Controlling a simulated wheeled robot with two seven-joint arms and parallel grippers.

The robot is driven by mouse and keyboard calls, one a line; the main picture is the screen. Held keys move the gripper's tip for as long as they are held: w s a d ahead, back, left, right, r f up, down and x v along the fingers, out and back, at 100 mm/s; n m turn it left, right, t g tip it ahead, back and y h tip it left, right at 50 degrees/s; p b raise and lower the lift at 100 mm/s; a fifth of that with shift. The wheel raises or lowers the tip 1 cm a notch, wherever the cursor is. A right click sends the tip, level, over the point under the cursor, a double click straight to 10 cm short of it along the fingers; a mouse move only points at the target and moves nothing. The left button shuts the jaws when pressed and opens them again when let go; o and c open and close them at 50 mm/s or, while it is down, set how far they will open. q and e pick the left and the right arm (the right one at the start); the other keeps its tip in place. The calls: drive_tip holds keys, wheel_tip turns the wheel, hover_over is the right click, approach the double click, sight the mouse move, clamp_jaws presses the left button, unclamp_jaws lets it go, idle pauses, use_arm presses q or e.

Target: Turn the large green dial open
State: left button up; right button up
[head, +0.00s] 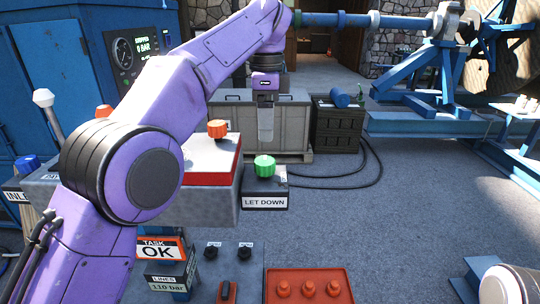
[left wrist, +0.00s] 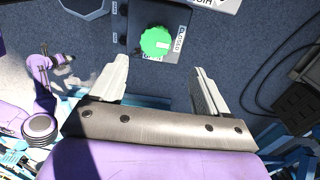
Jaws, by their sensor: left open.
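The large green dial (head: 264,166) sits on top of a grey box (head: 265,188) labelled LET DOWN. My left gripper (head: 265,130) points down above the dial and slightly behind it in the head view. In the left wrist view, the dial (left wrist: 155,41) shows beyond the open fingers, roughly centred between their lines. The fingers of the left gripper (left wrist: 158,72) are apart with nothing between them, and they do not appear to touch the dial. A pale mark on the dial faces a small label on the right that seems to read CLOSED. My right gripper is not visible.
A TASK OK sign (head: 160,249) and an orange tray with knobs (head: 308,287) are in front. A grey crate (head: 285,115) stands behind.

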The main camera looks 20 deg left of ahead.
use_arm(q)
drive_tip(key=b, duration=0.3)
hover_over(265, 160)
drive_tip(key=f, duration=0.4)
drive_tip(key=shift+s+f, duration=0.15)
drive_tip(key=shift+s, duration=0.2)
drive_tip(key=f, duration=0.2)
drive_tip(key=w+f, duration=0.1)
drive_tip(key=f, duration=0.1)
drive_tip(key=shift+f+b, duration=0.3)
drive_tip(key=shift+b, duration=0.05)
drive_tip(key=shift+s+r, duration=0.1)
drive_tip(key=shift+s, duration=0.2)
drive_tip(key=shift+w, duration=0.1)
drive_tip(key=c, duration=1)
drive_tip(key=shift+c, duration=0.2)
